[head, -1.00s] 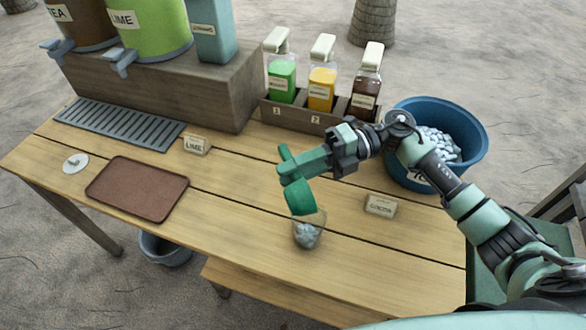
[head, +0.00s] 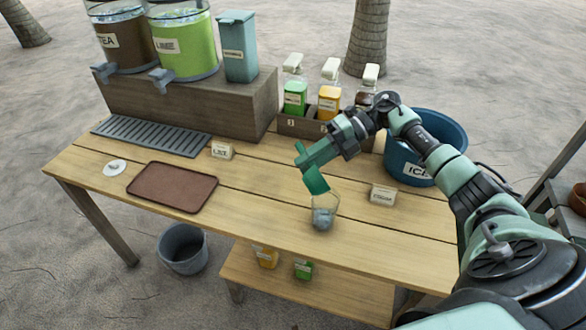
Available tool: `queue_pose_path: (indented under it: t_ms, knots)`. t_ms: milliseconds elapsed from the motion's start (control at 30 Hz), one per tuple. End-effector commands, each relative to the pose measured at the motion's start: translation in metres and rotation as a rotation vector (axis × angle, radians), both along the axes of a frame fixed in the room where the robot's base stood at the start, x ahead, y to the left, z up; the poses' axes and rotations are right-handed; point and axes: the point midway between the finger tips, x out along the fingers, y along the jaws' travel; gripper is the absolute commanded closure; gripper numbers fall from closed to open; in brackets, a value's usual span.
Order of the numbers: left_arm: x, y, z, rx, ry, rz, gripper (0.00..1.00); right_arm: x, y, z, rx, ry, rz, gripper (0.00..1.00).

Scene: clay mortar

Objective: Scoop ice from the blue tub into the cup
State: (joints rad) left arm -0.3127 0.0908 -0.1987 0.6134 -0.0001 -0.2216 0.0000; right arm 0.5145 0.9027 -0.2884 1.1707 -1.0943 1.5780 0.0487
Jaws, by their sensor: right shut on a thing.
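The blue tub (head: 452,131) with an ICE label stands at the right, behind my right arm, which hides its contents. The clear cup (head: 323,212) stands on the table near the front edge with grey-white ice in its lower part. My right gripper (head: 316,155) is shut on a green scoop (head: 315,181). The scoop is tilted downward just above the cup's rim; I cannot tell whether it touches the cup or still holds ice. My left gripper is not in view.
A brown tray (head: 172,187), a lid (head: 115,167) and a drip grate (head: 150,136) lie on the left of the table. Bottles (head: 329,101) stand in a rack behind. A small label block (head: 383,195) stands right of the cup. A grey bucket (head: 183,249) stands below.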

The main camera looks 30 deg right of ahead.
Motion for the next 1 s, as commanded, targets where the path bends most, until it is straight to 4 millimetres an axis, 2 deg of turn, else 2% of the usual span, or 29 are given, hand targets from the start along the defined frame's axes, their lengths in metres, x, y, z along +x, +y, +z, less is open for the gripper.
queue_pose_path:
  t_ms: [33,100,200,367,633,1000]
  knots:
    - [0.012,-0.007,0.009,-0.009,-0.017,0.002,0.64,0.000,0.000,0.005,-0.019,0.001,0.001,1.00]
    - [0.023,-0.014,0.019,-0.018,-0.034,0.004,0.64,0.000,0.002,0.007,-0.056,0.007,0.002,1.00]
    - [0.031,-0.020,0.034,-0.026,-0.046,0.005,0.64,0.000,0.004,0.009,-0.124,0.018,0.003,1.00]
    - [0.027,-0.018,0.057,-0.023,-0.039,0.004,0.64,0.001,0.007,0.008,-0.245,0.036,0.004,1.00]
    - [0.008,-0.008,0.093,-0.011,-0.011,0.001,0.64,0.002,0.011,0.007,-0.472,0.071,0.003,1.00]
    - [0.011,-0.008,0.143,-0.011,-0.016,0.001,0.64,0.003,0.016,0.009,-0.865,0.132,0.004,1.00]
